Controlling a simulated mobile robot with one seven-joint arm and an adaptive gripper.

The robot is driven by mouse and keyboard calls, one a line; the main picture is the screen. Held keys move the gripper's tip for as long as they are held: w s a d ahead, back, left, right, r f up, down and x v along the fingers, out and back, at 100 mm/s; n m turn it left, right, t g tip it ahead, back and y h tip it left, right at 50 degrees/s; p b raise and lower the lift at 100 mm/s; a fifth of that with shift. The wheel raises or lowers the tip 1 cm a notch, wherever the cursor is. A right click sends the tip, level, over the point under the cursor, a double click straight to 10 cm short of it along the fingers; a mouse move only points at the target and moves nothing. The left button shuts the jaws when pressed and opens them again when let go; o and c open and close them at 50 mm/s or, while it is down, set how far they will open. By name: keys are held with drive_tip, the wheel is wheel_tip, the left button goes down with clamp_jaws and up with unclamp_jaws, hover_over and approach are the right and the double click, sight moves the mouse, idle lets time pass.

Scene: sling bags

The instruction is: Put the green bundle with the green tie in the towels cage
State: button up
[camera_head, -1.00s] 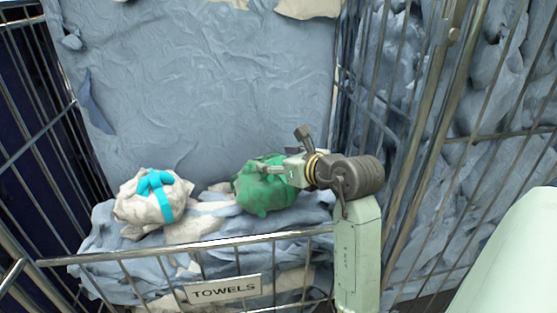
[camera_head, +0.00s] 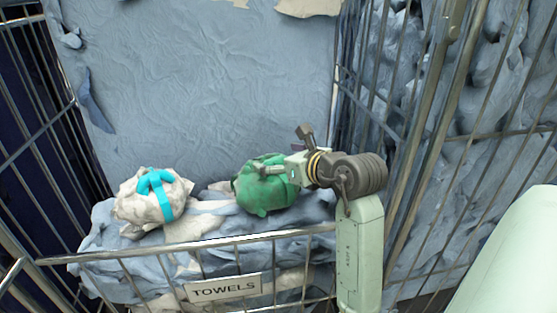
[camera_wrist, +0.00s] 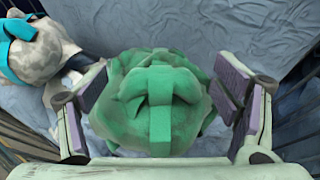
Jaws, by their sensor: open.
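The green bundle (camera_head: 262,190) with its green tie rests on the blue and white cloth inside the towels cage (camera_head: 190,247), whose front rail carries a "TOWELS" sign. In the wrist view the bundle (camera_wrist: 160,105) sits between the two fingers of my gripper (camera_wrist: 165,110), with a gap on the right side; the left finger is close to it. My gripper (camera_head: 275,170) also shows in the head view, reaching in from the right over the front rail. It is open around the bundle. The bundle's underside is hidden.
A white bundle with a turquoise tie (camera_head: 150,198) lies on the cloth to the left; its corner shows in the wrist view (camera_wrist: 35,50). Cage bars (camera_head: 400,150) stand on the right. Blue cloth (camera_head: 205,90) lines the back.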

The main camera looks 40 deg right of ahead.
drive_tip(key=b+v, duration=0.3)
drive_tip(key=v, duration=0.8)
drive_tip(key=shift+s, duration=0.25)
drive_tip(key=shift+r, duration=0.1)
